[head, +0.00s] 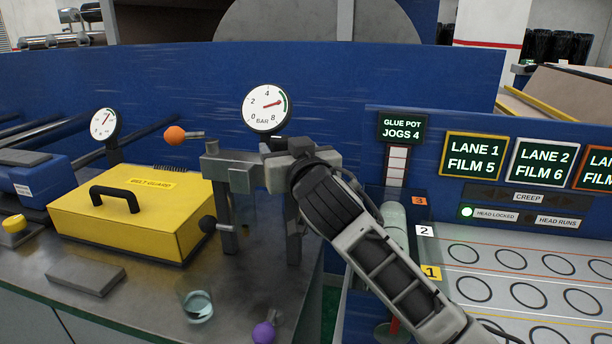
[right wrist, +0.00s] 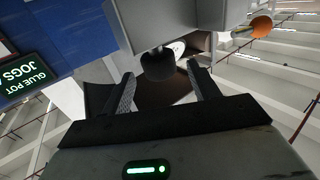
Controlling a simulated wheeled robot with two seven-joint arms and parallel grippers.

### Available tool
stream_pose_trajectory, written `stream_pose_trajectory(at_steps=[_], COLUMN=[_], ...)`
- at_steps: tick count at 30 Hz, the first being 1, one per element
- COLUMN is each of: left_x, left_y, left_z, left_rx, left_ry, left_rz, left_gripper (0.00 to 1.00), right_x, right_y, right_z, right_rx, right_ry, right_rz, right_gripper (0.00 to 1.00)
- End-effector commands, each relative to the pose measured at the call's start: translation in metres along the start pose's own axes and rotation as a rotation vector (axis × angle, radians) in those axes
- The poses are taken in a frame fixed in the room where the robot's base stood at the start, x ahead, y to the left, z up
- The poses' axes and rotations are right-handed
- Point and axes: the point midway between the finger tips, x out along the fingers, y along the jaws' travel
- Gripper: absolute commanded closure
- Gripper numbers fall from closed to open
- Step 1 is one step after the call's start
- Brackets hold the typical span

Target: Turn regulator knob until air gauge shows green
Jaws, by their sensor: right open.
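The air gauge (head: 267,108) is a round white dial marked BAR, standing behind the metal frame in the head view. Its red needle points right and slightly up, toward the green arc at the dial's right edge. My right gripper (head: 285,158) is at the grey metal frame (head: 238,172), just below the gauge. In the right wrist view, a black knob (right wrist: 157,63) sits under a grey block, ahead of and between the open fingers (right wrist: 160,88). I see no finger closed on it. In the head view the arm and frame hide this contact area. My left gripper is out of view.
A yellow belt guard box (head: 130,212) with a black handle stands at the left, near a smaller gauge (head: 104,123). An orange ball-ended lever (head: 175,136) juts left of the frame. A glass (head: 196,303) and a purple ball (head: 263,332) are at the front.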

Motion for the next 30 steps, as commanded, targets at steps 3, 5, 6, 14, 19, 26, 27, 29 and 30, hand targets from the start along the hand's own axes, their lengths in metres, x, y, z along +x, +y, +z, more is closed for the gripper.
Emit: stream_pose_trajectory(at_steps=[3, 5, 6, 14, 19, 26, 27, 29, 30], left_x=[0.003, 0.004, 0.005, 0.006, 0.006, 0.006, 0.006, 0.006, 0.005], left_y=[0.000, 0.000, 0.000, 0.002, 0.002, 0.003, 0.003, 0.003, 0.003], left_z=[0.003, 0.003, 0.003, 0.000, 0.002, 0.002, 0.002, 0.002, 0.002], left_rx=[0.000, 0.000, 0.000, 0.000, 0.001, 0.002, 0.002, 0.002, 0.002], left_ry=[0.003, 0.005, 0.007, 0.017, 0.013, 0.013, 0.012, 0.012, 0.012], left_rz=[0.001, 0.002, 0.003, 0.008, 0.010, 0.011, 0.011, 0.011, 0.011], left_gripper=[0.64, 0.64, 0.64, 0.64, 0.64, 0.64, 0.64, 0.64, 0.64], right_x=[-0.029, -0.044, -0.053, -0.104, -0.119, -0.122, -0.122, -0.122, -0.122], right_y=[0.000, 0.000, 0.000, 0.000, 0.000, 0.000, 0.000, 0.000, 0.000], right_z=[0.003, 0.003, 0.003, 0.002, 0.001, 0.000, 0.000, 0.000, 0.000], right_rx=[0.002, 0.002, 0.002, 0.000, -0.001, -0.002, -0.002, -0.002, -0.002], right_ry=[0.001, 0.001, 0.001, 0.000, 0.000, 0.000, 0.000, 0.000, 0.000], right_rz=[-0.002, -0.002, -0.002, 0.000, 0.001, 0.001, 0.001, 0.001, 0.001], right_gripper=[0.40, 0.40, 0.40, 0.40, 0.40, 0.40, 0.40, 0.40, 0.40])
